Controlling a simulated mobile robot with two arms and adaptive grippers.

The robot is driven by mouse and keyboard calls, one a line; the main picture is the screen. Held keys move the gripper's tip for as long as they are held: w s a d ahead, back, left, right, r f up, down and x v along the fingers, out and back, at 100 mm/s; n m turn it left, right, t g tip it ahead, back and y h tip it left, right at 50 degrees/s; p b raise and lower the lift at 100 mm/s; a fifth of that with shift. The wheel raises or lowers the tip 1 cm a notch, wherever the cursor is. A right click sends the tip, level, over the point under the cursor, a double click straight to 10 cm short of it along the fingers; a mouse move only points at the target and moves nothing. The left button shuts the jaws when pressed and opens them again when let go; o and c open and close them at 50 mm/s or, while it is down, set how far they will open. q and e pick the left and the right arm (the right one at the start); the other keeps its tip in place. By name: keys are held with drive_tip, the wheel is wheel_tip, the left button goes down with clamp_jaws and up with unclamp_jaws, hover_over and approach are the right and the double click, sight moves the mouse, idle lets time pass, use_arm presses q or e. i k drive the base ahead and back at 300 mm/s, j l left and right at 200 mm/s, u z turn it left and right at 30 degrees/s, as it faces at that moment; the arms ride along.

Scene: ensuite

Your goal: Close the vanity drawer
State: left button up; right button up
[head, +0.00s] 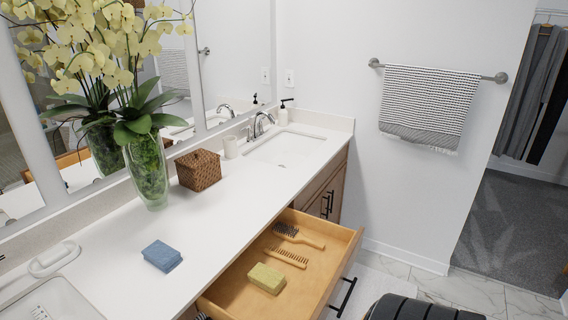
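The vanity drawer (318,270) is pulled well out from under the white countertop in the head view. Its wooden inside shows, and a black bar handle (343,296) is on its front panel. In the drawer lie a dark-bristled hairbrush (297,236), a wooden comb (286,257) and a yellow-green block (267,278). Neither of my grippers shows clearly in the head view.
The countertop (225,215) holds a blue block (161,255), a woven box (199,170) and a vase of orchids (147,170). A dark ribbed rounded object (412,309) is at the bottom, right of the drawer. Marble floor (480,292) shows farther right.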

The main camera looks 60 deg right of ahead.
sight(310, 293)
drive_tip(key=z, duration=2.15)
